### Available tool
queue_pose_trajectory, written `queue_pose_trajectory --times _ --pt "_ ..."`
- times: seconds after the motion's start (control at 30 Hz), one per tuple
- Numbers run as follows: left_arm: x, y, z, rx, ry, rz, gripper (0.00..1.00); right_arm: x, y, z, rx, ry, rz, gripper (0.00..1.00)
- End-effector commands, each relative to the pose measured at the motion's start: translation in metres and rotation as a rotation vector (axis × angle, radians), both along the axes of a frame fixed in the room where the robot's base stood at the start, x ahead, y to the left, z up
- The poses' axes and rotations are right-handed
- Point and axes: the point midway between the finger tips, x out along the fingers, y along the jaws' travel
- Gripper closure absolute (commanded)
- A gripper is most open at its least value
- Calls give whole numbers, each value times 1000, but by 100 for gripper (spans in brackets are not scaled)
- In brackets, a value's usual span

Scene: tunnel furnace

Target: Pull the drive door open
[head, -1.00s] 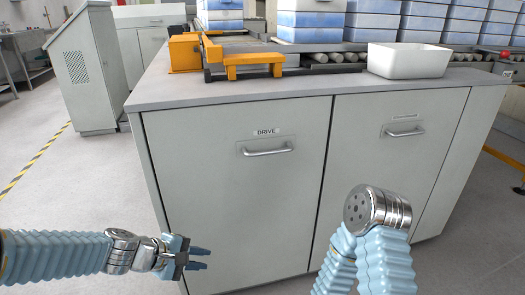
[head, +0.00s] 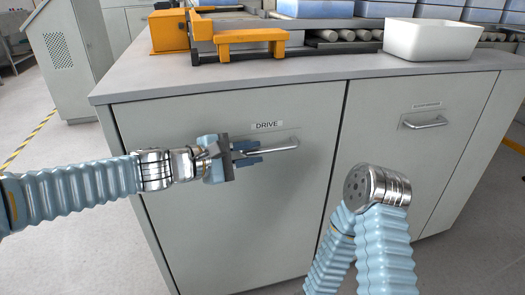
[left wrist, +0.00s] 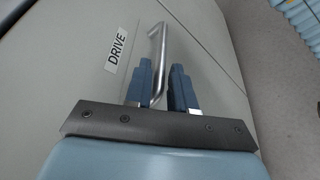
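The drive door (head: 250,220) is a grey cabinet door under the counter, flush with the cabinet front. Its DRIVE label (head: 267,125) sits above a metal bar handle (head: 275,147). The label also shows in the left wrist view (left wrist: 118,50). My left gripper (head: 248,153) is at the left end of the handle. My right gripper is out of view; only part of that arm shows.
A second door with its own handle (head: 425,123) is to the right. A white bin (head: 432,40) and an orange frame (head: 250,40) stand on the counter (head: 300,72). Open floor shows left of the cabinet, and my right arm is in front of it.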

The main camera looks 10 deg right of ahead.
Motion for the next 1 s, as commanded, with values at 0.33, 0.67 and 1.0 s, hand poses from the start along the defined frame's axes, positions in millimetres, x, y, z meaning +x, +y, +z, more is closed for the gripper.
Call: queue_pose_trajectory --times 0.33,0.67,1.0 --pt "12 -33 -8 2 0 0 76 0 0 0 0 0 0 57" --pt "13 -34 -8 2 0 0 88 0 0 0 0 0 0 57" --pt "13 -34 -9 2 0 0 100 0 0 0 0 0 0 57"
